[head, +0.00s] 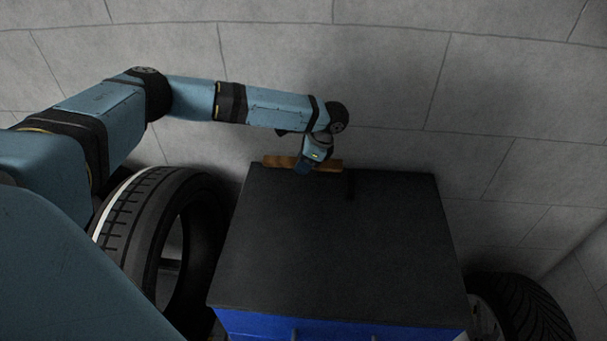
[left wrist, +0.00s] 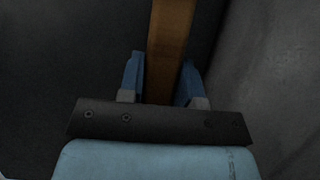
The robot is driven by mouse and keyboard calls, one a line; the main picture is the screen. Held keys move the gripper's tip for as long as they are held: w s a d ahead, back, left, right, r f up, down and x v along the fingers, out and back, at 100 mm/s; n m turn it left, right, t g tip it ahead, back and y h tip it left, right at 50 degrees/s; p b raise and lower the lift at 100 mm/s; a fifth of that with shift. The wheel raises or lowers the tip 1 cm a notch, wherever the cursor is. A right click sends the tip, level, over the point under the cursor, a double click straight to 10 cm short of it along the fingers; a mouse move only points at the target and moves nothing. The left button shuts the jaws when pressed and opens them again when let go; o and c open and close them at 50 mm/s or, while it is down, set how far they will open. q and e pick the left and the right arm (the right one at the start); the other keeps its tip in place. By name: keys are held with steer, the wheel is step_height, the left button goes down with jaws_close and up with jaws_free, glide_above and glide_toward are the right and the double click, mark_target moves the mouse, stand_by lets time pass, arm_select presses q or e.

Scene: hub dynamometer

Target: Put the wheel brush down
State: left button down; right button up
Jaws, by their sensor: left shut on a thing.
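The wheel brush (head: 329,165) shows in the head view as a brown wooden bar at the far edge of the dark-topped cabinet (head: 330,240). In the left wrist view its brown handle (left wrist: 170,40) runs up between the two blue fingers. My left gripper (head: 305,168) is shut on the brush and covers part of it. The same gripper shows in the left wrist view (left wrist: 161,82). The bristles are not visible. I cannot tell whether the brush touches the top. My right gripper is in neither view.
A tyre (head: 150,225) stands left of the cabinet, below my left arm. Another tyre (head: 520,310) is at the lower right. A grey block wall (head: 400,80) rises behind the cabinet. Most of the cabinet top is clear.

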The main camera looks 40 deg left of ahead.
mark_target(298, 183)
arm_select(q)
step_height(298, 183, down, 4)
steer(key=shift+r, duration=0.1)
steer(key=shift+f, duration=0.45)
steer(key=c, duration=0.8)
jaws_free()
steer(key=shift+f, duration=0.1)
